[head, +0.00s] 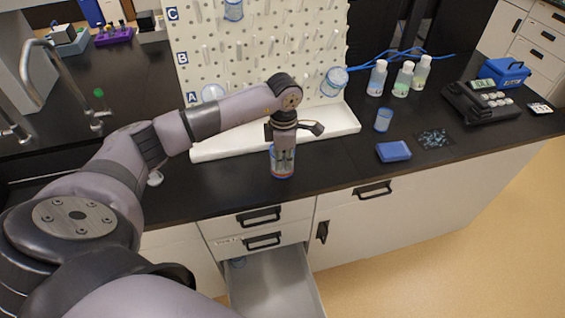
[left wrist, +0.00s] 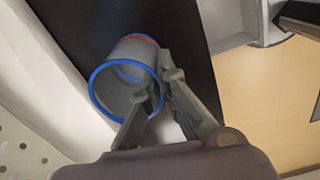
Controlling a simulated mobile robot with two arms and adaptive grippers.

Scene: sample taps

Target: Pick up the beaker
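The beaker (head: 282,166) is a clear cylinder with a blue rim and stands upright on the black counter, in front of the pegboard's white tray. In the left wrist view the beaker (left wrist: 122,80) shows its open blue-rimmed mouth and an orange-red edge at its far end. My left gripper (head: 283,150) is at the beaker from above. In the left wrist view its fingers (left wrist: 158,85) converge on the near-right wall, one in the mouth and one outside, and look shut on that wall. My right gripper is not in view.
An open drawer (head: 275,285) juts out below the counter. The pegboard (head: 300,50) and its tray (head: 335,122) stand behind. A small clear vessel (head: 383,119), a blue box (head: 394,151) and several bottles (head: 403,79) are to the right. A tap (head: 55,70) is at left.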

